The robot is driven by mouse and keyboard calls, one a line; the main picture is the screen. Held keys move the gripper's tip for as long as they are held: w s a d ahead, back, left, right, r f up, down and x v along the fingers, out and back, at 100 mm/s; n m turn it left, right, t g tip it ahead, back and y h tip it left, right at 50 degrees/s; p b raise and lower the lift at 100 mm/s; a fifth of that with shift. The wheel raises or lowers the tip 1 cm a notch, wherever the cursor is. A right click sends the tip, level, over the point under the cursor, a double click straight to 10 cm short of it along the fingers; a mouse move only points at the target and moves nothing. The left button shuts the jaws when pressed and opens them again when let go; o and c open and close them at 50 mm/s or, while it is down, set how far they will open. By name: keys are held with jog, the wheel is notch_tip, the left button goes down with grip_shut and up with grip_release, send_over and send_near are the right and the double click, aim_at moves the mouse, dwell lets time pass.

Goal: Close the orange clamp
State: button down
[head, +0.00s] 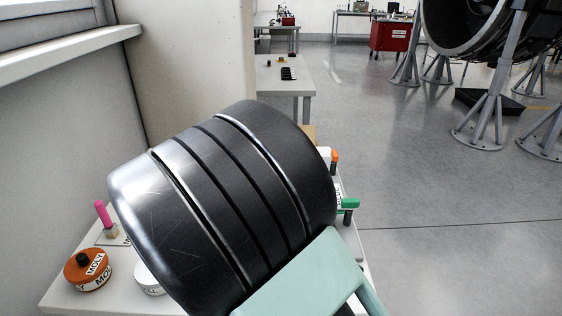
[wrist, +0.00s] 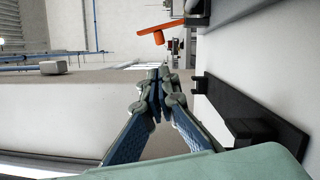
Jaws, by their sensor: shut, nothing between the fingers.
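The orange clamp (wrist: 172,29) shows in the wrist view at the top centre, as a flat orange lever with a short stub below it. In the head view, a small orange-topped handle (head: 335,156) shows at the right edge of the bench, just past my arm; most of what lies around it is hidden. My gripper (wrist: 157,84) is shut and empty in the wrist view. Its fingertips point up the picture, below the orange lever and apart from it. My gripper is not visible in the head view.
A green-handled clamp (head: 350,203) stands near the orange one. A pink-handled piece (head: 100,212) and an orange MOLY tin (head: 88,270) are on the bench's left. A black bar (wrist: 250,122) lies right of my fingers. My arm hides the bench's middle.

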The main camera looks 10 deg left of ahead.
jog(key=w, duration=1)
jog(key=shift+r, duration=0.3)
